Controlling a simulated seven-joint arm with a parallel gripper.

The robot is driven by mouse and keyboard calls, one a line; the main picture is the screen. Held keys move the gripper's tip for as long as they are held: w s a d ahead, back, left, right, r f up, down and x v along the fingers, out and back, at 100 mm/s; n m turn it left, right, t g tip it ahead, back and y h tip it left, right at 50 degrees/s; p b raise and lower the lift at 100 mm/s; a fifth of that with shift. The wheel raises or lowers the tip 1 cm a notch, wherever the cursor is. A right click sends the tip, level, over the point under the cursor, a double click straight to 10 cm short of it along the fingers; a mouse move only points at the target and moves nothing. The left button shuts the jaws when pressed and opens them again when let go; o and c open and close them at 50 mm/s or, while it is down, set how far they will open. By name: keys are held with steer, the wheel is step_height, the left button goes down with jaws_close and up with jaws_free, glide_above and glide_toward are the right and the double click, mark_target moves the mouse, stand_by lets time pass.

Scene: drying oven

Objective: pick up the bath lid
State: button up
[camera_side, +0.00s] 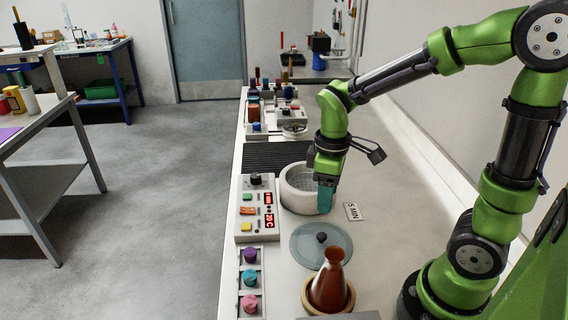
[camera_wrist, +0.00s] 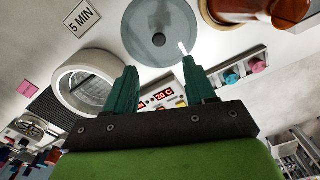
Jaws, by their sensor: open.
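The bath lid (camera_side: 305,257) is a flat grey-blue disc with a dark knob (camera_side: 321,238) at its centre. It lies on the bench in front of the bath, and in the wrist view the lid (camera_wrist: 135,30) is beyond my fingertips. The bath (camera_side: 290,198) is a round white pot, uncovered; it also shows in the wrist view (camera_wrist: 62,88). My gripper (camera_side: 325,198) has teal fingers pointing down by the bath's right side, behind the lid in the side view. In the wrist view my gripper (camera_wrist: 158,64) is open, with nothing between the fingers.
A red-brown flask (camera_side: 329,285) stands in a ring close in front of the lid. A control box (camera_side: 257,209) with red displays is left of the bath, above a rack (camera_side: 250,270) of coloured caps. A "5 MIN" card (camera_side: 353,212) lies to the right. Bench farther right is clear.

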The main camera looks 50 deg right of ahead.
mark_target(322, 234)
step_height(322, 234, down, 12)
steer(key=shift+w+r, duration=0.1)
steer(key=shift+w, duration=0.05)
jaws_close()
stand_by(0.6)
